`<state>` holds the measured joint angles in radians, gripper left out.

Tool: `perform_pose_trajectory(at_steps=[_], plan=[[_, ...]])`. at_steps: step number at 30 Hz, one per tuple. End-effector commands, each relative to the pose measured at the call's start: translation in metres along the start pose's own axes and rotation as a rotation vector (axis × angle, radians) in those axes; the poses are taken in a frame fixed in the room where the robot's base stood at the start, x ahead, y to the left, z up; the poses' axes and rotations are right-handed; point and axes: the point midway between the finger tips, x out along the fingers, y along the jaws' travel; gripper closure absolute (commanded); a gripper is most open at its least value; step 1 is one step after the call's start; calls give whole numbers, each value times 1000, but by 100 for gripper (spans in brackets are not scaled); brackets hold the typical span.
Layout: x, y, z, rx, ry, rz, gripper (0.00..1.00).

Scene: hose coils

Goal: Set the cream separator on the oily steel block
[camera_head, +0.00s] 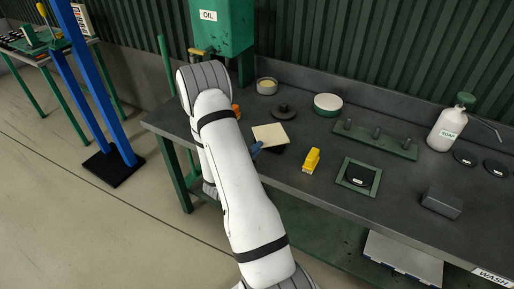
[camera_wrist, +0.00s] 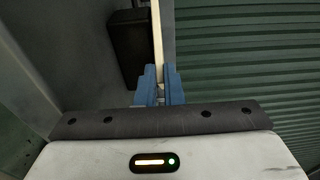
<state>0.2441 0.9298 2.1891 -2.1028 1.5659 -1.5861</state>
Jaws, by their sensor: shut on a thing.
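The cream separator (camera_head: 270,134) is a thin square sheet, level or nearly so, near the front left of the bench. My gripper's blue fingers (camera_head: 257,148) are shut on its near left edge. In the wrist view the separator (camera_wrist: 157,35) shows edge-on as a pale strip between the blue fingertips (camera_wrist: 159,86). A dark block (camera_wrist: 128,45) shows close beside it there; in the head view a dark patch (camera_head: 279,149) shows under the separator. I cannot tell whether they touch. A grey block (camera_head: 441,203) sits at the bench's right front. Oil on either block cannot be made out.
A yellow object (camera_head: 311,160) and a green-framed black pad (camera_head: 358,176) stand right of the separator. Behind are a dark round knobbed piece (camera_head: 284,111), a green-and-white bowl (camera_head: 327,105) and a pegged green rack (camera_head: 375,138). A soap bottle (camera_head: 446,130) stands at the right.

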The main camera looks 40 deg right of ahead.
Motion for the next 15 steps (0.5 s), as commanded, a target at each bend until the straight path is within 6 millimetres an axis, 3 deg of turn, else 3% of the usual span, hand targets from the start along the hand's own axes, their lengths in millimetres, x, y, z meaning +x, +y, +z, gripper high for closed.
perform_pose_trajectory(at_steps=[1,2,9,15], plan=[[0,-1,0,1,0,-1,100],[0,0,0,0,0,0,92],[0,-1,0,1,-1,0,72],[0,-1,0,1,-1,0,71]])
